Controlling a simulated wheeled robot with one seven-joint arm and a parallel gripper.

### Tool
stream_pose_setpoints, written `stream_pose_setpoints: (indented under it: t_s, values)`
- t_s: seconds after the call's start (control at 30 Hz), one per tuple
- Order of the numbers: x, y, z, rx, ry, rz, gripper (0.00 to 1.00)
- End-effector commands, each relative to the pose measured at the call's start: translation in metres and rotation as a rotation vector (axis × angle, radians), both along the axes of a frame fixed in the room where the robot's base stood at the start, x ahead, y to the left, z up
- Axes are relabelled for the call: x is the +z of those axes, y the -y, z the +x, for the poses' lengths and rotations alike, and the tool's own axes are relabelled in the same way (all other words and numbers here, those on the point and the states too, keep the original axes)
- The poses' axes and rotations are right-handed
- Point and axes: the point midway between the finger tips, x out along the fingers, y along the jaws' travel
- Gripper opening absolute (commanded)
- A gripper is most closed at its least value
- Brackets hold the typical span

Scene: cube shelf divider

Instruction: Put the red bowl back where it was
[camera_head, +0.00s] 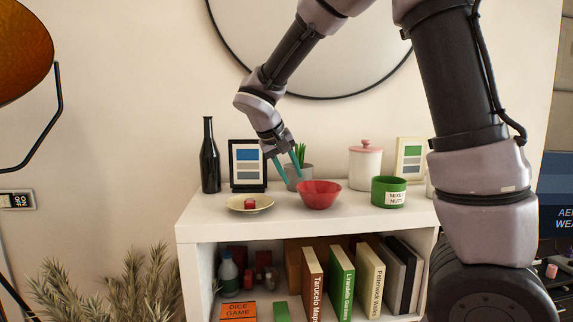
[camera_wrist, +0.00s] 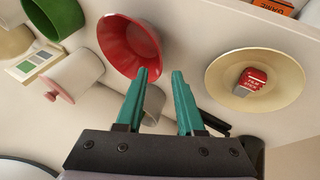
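The red bowl (camera_head: 319,195) stands upright on top of the white shelf, right of the cream plate (camera_head: 236,204) and left of the green pot. My gripper (camera_head: 293,180) is open, its teal fingers pointing down just left of the bowl, near its rim. In the wrist view, the bowl (camera_wrist: 120,52) is beyond the left fingertip, and its rim reaches toward the gap between the fingers (camera_wrist: 160,72). I cannot tell whether the fingers touch it. A small red object (camera_head: 250,204) lies on the plate.
The shelf top (camera_head: 300,225) has free room along its front. A black bottle (camera_head: 209,160), framed picture (camera_head: 248,167), potted plant (camera_head: 300,160) and pink-lidded jar (camera_head: 365,165) stand behind. The green pot (camera_head: 389,192) is at right.

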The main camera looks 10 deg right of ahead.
Motion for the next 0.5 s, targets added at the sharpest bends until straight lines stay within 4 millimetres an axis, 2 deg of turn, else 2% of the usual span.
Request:
stream_pose_setpoints:
  t_s: [0.1,0.3,0.37,0.5]
  values:
    - [0.018,-0.009,-0.007,0.002,0.002,0.002,0.37]
    - [0.033,-0.012,-0.015,-0.004,-0.003,0.007,0.37]
    - [0.037,-0.004,-0.019,-0.016,-0.012,0.031,0.37]
    - [0.049,0.040,-0.043,-0.073,-0.050,0.168,0.37]
